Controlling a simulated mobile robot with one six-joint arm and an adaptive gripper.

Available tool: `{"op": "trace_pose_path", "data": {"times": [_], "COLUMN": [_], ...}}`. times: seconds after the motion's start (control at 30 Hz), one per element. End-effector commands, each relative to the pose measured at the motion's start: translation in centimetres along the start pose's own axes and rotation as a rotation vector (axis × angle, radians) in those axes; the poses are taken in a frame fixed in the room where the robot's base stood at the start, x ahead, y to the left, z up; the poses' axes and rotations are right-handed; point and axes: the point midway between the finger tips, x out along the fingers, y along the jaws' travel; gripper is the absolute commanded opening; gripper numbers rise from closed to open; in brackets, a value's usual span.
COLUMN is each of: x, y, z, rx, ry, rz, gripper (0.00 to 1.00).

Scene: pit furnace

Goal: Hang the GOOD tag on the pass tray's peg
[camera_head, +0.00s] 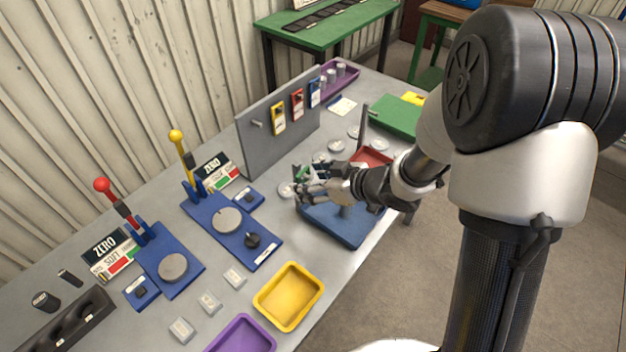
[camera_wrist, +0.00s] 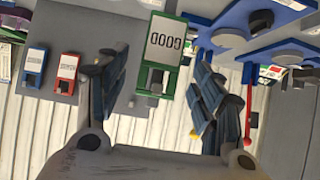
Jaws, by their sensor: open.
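My gripper (camera_head: 312,187) is open, low above the bench by a blue base (camera_head: 340,231). In the wrist view my gripper (camera_wrist: 158,80) has one finger on each side of the tag, with gaps showing. What bears the tag is hidden. I cannot tell which tray is the pass tray.
A grey upright board (camera_head: 262,150) carries yellow (camera_head: 278,119), red (camera_head: 297,103) and blue (camera_head: 314,92) tags and a bare peg. A dark post (camera_head: 363,126) stands near a red tray (camera_head: 373,156). Metal discs lie nearby. A yellow tray (camera_head: 289,297) stands in front.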

Motion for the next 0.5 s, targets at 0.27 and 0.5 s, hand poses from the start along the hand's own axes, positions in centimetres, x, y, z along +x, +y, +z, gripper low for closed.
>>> {"op": "trace_pose_path", "data": {"times": [0.27,0.5], "x": [-2.6,-7.8], "y": [0.2,0.2], "z": [-0.1,-0.1], "rx": [0.000,-0.001], "ry": [0.002,0.002], "rz": [0.005,0.007], "gripper": [0.61,0.61]}}
